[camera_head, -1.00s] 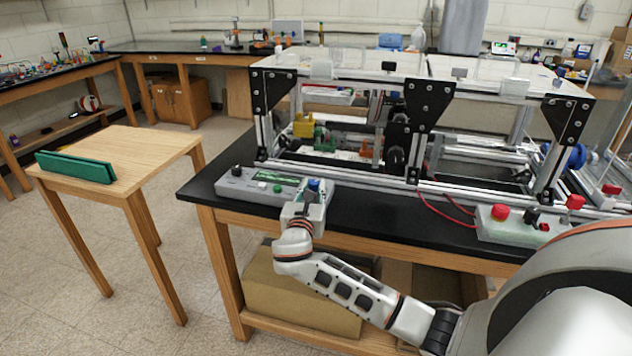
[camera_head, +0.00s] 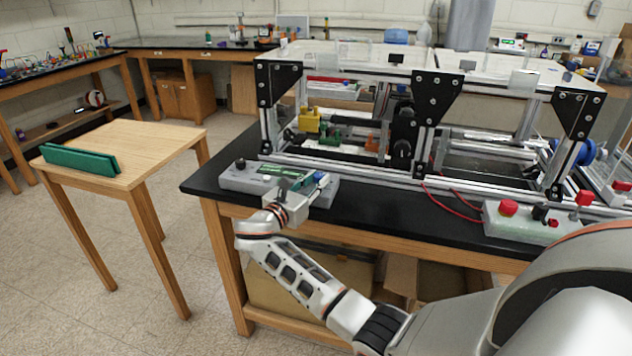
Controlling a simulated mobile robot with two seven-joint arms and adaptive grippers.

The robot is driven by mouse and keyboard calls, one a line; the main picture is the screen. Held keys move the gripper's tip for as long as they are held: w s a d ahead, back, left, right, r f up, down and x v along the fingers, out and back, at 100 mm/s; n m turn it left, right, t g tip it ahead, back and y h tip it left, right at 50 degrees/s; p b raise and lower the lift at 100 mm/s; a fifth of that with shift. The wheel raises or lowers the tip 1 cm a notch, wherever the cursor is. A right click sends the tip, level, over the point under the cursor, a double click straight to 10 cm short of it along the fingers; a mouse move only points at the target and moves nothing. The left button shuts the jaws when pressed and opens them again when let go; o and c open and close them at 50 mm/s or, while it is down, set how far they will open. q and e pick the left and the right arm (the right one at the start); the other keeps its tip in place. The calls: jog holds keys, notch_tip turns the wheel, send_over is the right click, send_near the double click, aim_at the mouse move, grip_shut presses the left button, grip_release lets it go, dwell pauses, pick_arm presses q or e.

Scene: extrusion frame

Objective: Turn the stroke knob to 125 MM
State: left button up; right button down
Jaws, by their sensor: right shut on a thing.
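The grey control box (camera_head: 238,182) sits on the near left corner of the black bench top. It has a black knob (camera_head: 240,163) at its left end, a green display (camera_head: 280,170) and a blue knob (camera_head: 319,177) at its right end. The gripper hides part of the box's right end. The knob's markings and the display text are too small to read. My left gripper is not in view.
The aluminium extrusion frame (camera_head: 425,180) with black corner plates stands just behind the box. A second control box (camera_head: 520,226) with red buttons is at the right, with red wires nearby. A small wooden table (camera_head: 160,150) with a green object (camera_head: 80,160) stands at the left.

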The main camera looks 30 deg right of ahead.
jog(key=c, duration=1.8)
grip_release()
jog(key=v, duration=1.2)
jog(key=shift+s+r, duration=0.1)
jog(key=shift+d, duration=0.1)
